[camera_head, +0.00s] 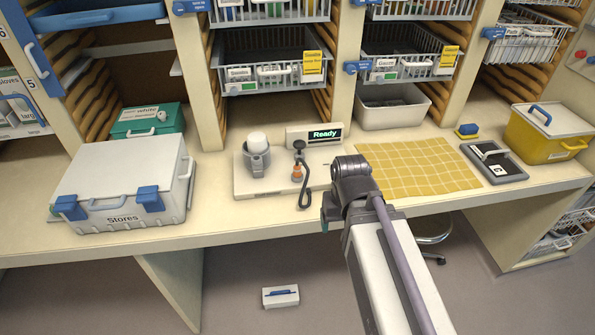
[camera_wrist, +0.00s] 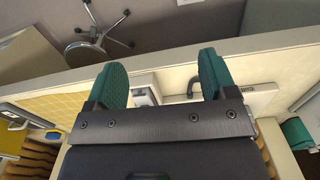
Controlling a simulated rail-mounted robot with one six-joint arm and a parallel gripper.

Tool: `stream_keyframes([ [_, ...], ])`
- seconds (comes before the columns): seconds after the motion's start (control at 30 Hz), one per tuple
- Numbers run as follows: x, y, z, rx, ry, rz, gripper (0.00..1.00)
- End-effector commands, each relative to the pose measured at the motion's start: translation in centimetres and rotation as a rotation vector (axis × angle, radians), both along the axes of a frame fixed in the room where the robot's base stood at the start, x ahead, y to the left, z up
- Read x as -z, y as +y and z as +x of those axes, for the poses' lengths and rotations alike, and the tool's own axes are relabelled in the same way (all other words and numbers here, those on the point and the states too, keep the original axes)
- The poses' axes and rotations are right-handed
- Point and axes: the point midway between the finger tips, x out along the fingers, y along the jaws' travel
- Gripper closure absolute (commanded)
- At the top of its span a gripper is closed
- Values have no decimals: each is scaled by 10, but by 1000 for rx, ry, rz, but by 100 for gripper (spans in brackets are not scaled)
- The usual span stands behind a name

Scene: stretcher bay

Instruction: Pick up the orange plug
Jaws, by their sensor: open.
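The orange plug (camera_head: 297,173) is a small orange piece at the dark cable (camera_head: 304,194), on a pale base plate (camera_head: 262,184) on the counter. A grey cup-shaped holder with a white top (camera_head: 257,153) stands to its left. My gripper (camera_wrist: 160,75) is open in the wrist view, with two green fingertips wide apart and nothing between them in its grasp. In the head view my gripper (camera_head: 329,207) shows only in part, right of the plug and near the counter's front edge. I cannot make out the plug in the wrist view; a dark cable loop shows beside the right finger.
A "Ready" display (camera_head: 315,134) stands behind the plug. A Stores case (camera_head: 128,182) is to the left. A yellow grid mat (camera_head: 418,167), a black tray (camera_head: 494,161) and a yellow box (camera_head: 548,135) are to the right. Wire baskets hang above the counter.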

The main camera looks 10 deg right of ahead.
Motion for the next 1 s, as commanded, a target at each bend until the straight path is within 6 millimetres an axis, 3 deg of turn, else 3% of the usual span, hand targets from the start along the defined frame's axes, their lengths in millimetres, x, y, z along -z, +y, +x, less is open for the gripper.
stream_keyframes([
  [0.23, 0, 0, 0, 0, 0, 0, 45],
  [0.47, -5, -2, 2, 4, 0, 0, 45],
  [0.57, -11, -3, 45, 12, -2, 20, 45],
  [0.63, -19, 1, 106, -84, -16, 80, 45],
  [0.7, -24, 7, 166, -308, -53, 157, 45],
  [0.8, -31, 18, 233, -668, -139, 240, 45],
  [0.9, -34, 28, 270, -1003, -241, 282, 45],
  [1.0, -36, 34, 273, -1232, -312, 284, 45],
])
